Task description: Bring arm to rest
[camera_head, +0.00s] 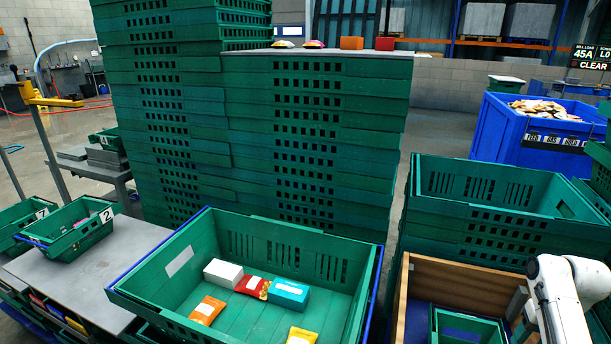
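My white arm (562,296) shows at the lower right, bent, with its links running down past the bottom edge. My gripper is not visible, so I cannot see its fingers or whether it holds anything. The arm is beside a wooden-sided box (452,268) with a blue inside and a small green crate in it. A large green crate (347,243) stands in the front middle. It holds a white box (223,273), a red packet (253,286), a blue box (289,294), an orange packet (207,310) and a yellow packet (302,336).
Tall stacks of green crates (310,150) rise behind, with small items on top. More green crates (490,220) stand behind my arm. A blue bin (530,140) of food is further back. A grey table (95,272) on the left bears a numbered crate (70,228).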

